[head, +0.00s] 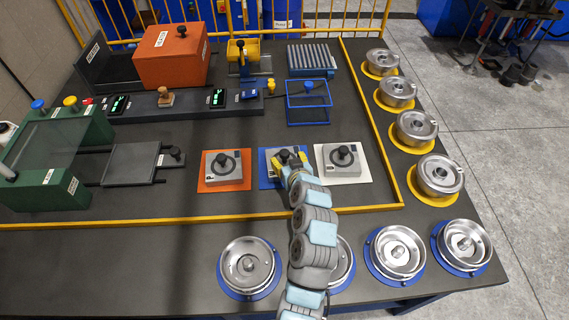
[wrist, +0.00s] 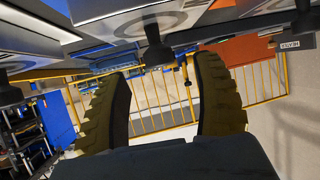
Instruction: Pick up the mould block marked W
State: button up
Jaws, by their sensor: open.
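Three grey mould blocks with black knobs stand in a row in the head view. The left block (head: 222,168) is on an orange plate, the middle block (head: 272,168) on a blue plate, and the right block (head: 341,158) on a white plate. Their small letter marks are too small to read, so I cannot tell which is W. My gripper (head: 289,162) is open at the middle block and partly hides it. In the inverted wrist view, that block's knob (wrist: 157,48) appears between the open fingertips (wrist: 163,70), not gripped.
A green press (head: 50,160) with a grey slide plate (head: 133,165) is at the left. An orange box (head: 170,58) and a blue wire frame (head: 308,103) stand behind. Round metal dishes (head: 250,265) line the front and right. A yellow rail (head: 150,222) edges the work area.

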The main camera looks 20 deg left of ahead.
aim_at(285, 153)
jog(key=shift+r+b+x, duration=0.2)
jog(key=shift+b+x, duration=0.25)
jog(key=shift+x, duration=1.9)
grip_shut()
